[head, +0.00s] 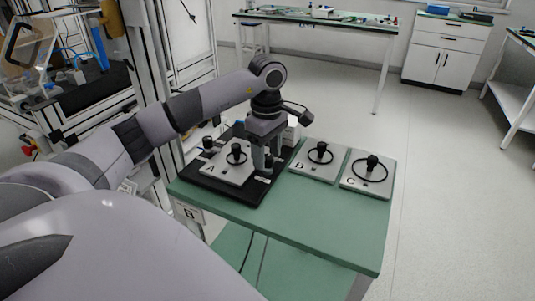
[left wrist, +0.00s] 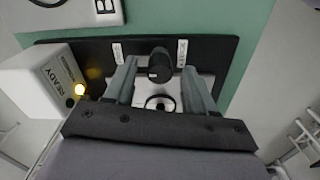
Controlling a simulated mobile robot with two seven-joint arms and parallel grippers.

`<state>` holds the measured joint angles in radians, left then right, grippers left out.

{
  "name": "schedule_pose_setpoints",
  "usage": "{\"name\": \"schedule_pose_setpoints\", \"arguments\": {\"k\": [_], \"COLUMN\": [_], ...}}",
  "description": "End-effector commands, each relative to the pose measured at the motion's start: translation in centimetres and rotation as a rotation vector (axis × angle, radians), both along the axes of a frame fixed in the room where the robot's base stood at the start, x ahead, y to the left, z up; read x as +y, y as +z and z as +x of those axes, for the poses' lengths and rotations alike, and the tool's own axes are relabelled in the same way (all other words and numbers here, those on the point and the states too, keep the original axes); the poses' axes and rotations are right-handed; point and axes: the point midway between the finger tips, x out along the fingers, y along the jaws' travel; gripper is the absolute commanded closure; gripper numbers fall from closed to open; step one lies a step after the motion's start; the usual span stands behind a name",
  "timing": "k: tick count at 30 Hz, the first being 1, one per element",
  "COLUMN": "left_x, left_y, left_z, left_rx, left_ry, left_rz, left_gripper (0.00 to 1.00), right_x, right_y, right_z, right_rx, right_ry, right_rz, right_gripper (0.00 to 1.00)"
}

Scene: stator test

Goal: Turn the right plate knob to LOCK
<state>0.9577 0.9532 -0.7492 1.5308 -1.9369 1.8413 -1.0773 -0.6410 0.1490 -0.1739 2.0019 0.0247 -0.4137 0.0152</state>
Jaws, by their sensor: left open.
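The right plate knob (left wrist: 159,64) is a black cylinder with a small white mark, on the black fixture base (left wrist: 215,52). A white label (left wrist: 117,51) lies to its left and another (left wrist: 181,53) to its right; their words are too small to read. My left gripper (head: 267,170) points down at the right end of the base beside plate A (head: 222,172). In the left wrist view its open fingers (left wrist: 160,85) stand on either side of the knob, with visible gaps. My right gripper is not in view.
Plates B (head: 310,172) and C (head: 358,185), each with a black knob and ring, lie on the green table (head: 300,222) to the right. A white READY box (left wrist: 38,82) with a lit yellow lamp (left wrist: 80,89) stands close to the gripper. The table's front is clear.

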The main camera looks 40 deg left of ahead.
Motion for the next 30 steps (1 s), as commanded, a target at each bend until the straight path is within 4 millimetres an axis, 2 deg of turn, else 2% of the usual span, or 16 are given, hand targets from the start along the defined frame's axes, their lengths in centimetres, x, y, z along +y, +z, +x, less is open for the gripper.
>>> {"name": "schedule_pose_setpoints", "arguments": {"k": [10,15,23,30], "left_x": [-0.03,-0.04,-0.05,-0.07], "left_y": [-0.54,-0.53,-0.48,-0.37], "left_z": [0.02,0.02,0.01,0.01], "left_rx": [-0.001,-0.001,0.0,0.001], "left_ry": [0.0,0.0,0.013,0.106], "left_rz": [-0.001,-0.001,-0.002,-0.002], "left_gripper": [0.45,1.0,1.0,1.0], "right_x": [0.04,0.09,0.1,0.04], "right_y": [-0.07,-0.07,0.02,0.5], "right_z": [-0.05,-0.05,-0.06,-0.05], "right_rx": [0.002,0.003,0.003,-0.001], "right_ry": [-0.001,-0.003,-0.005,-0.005], "right_rz": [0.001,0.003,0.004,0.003], "right_gripper": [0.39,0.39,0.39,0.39]}}
